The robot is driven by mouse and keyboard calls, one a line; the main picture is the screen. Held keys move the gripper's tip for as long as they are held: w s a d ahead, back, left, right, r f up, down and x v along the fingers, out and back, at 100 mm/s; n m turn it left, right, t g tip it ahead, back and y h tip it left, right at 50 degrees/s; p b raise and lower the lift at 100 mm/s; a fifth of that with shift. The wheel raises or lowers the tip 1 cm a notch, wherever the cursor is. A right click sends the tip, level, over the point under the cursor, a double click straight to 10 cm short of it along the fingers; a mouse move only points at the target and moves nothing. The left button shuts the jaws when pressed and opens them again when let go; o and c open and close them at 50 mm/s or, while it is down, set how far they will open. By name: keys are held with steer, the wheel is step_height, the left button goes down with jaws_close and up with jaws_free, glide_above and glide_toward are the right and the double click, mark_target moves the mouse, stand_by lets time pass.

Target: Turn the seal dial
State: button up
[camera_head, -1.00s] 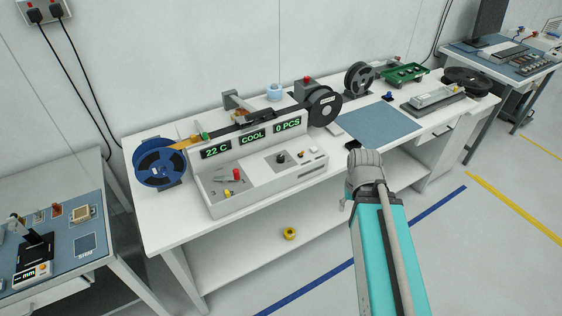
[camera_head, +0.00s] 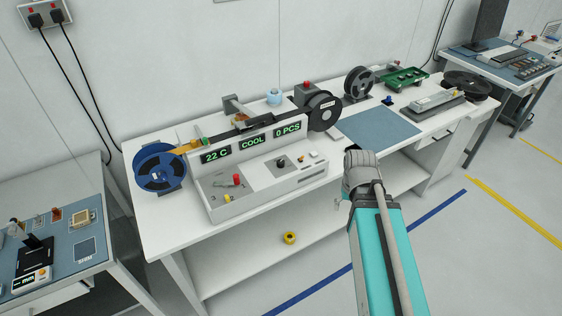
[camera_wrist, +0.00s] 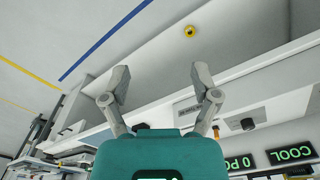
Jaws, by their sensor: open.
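The sealing machine (camera_head: 268,183) stands on the white bench with a sloped control panel. A black knob (camera_head: 281,162), likely the seal dial, sits on its pale panel; its pointer marking is too small to read. A dark knob also shows in the wrist view (camera_wrist: 248,124), right of my fingers. My gripper (camera_wrist: 160,78) is open and empty, its two grey fingers spread apart and touching nothing. In the head view my arm hides the gripper, in front of the bench and right of the machine.
Displays above the panel read 22 C, COOL and 0 PCS (camera_head: 288,129). A red-topped knob (camera_head: 237,180) stands in the left recess. A blue reel (camera_head: 160,170) and a black reel (camera_head: 324,110) flank the machine. A blue mat (camera_head: 380,126) lies clear. A yellow roll (camera_head: 289,238) sits on the lower shelf.

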steer(key=w+a+r+n+t+p, duration=0.1)
steer(key=w+a+r+t+p, duration=0.25)
steer(key=w+a, duration=0.85)
steer(key=n+y+p, duration=0.1)
steer(key=p, duration=0.1)
glide_toward(281, 162)
steer(key=s+v, duration=0.1)
steer(key=v, duration=0.3)
steer(key=shift+w+t, duration=0.15)
steer(key=shift+t, duration=0.2)
steer(key=shift+f+b, duration=0.25)
steer(key=shift+b, duration=0.05)
steer(key=b+x, duration=1.2)
steer(key=x, duration=0.1)
steer(key=shift+w+f, duration=0.2)
jaws_close()
